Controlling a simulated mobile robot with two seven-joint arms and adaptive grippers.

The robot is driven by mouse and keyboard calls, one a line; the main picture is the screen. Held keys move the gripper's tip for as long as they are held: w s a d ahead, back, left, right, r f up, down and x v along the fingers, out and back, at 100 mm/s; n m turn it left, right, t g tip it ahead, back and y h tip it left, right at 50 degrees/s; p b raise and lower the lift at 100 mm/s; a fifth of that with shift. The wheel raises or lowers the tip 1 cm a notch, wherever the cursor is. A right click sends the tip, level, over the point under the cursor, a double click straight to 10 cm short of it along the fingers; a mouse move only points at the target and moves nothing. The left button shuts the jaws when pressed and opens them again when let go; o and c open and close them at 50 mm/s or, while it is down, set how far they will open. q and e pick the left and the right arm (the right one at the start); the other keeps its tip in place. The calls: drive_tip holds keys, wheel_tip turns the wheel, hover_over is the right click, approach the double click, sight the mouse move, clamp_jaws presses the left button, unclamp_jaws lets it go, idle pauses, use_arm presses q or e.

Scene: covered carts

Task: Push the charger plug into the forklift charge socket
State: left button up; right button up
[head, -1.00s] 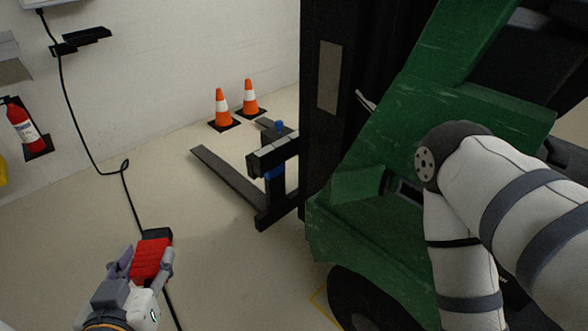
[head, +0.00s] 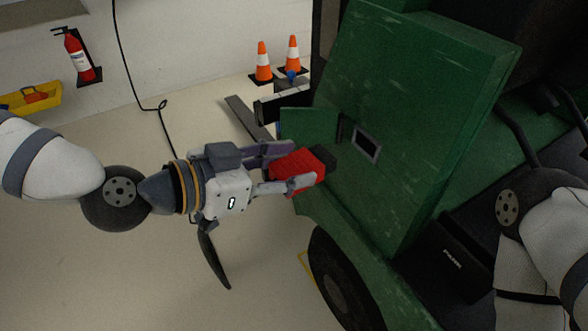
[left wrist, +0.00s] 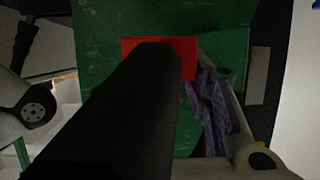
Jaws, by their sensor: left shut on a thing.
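My left gripper (head: 281,169) is shut on the red charger plug (head: 296,172) with its black front end, held level beside the green forklift (head: 420,110). The plug's black end points right, toward the charge socket (head: 367,144), a dark rectangle with a grey frame in the green side panel. A gap shows between plug and socket. The open socket flap (head: 309,126) stands left of the socket. In the left wrist view the red plug (left wrist: 185,55) shows in front of green metal, and a thick black shape hides the socket. My right gripper is out of view.
Two orange cones (head: 262,62) stand by the wall behind the forks (head: 249,117). A fire extinguisher (head: 78,54) and a yellow toolbox (head: 32,98) are at the left. The black cable (head: 128,62) hangs down the wall. Floor at lower left is clear.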

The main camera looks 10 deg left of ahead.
sight(319, 160)
use_arm(q)
drive_tip(key=shift+r+m+g+h, duration=0.1)
drive_tip(key=shift+m+g+h, duration=0.3)
drive_tip(key=shift+m+g, duration=0.1)
drive_tip(key=shift+w+d+b, duration=0.35)
drive_tip(key=shift+w+d, duration=0.3)
drive_tip(key=shift+d, duration=0.35)
drive_tip(key=shift+w+d+b, duration=0.3)
drive_tip(key=shift+w+d, duration=0.3)
drive_tip(key=shift+d, duration=0.35)
drive_tip(key=shift+w+d+r, duration=0.15)
drive_tip(key=shift+w+d, duration=0.1)
drive_tip(key=shift+d, duration=0.1)
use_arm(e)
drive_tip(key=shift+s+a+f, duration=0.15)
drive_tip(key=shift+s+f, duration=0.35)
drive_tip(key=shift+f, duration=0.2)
use_arm(q)
drive_tip(key=shift+p, duration=0.5)
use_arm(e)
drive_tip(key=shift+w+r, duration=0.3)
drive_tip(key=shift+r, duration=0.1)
use_arm(q)
drive_tip(key=shift+w+d, duration=0.55)
drive_tip(key=shift+d, duration=0.25)
drive_tip(key=shift+w+d, duration=0.5)
drive_tip(key=shift+d, duration=0.25)
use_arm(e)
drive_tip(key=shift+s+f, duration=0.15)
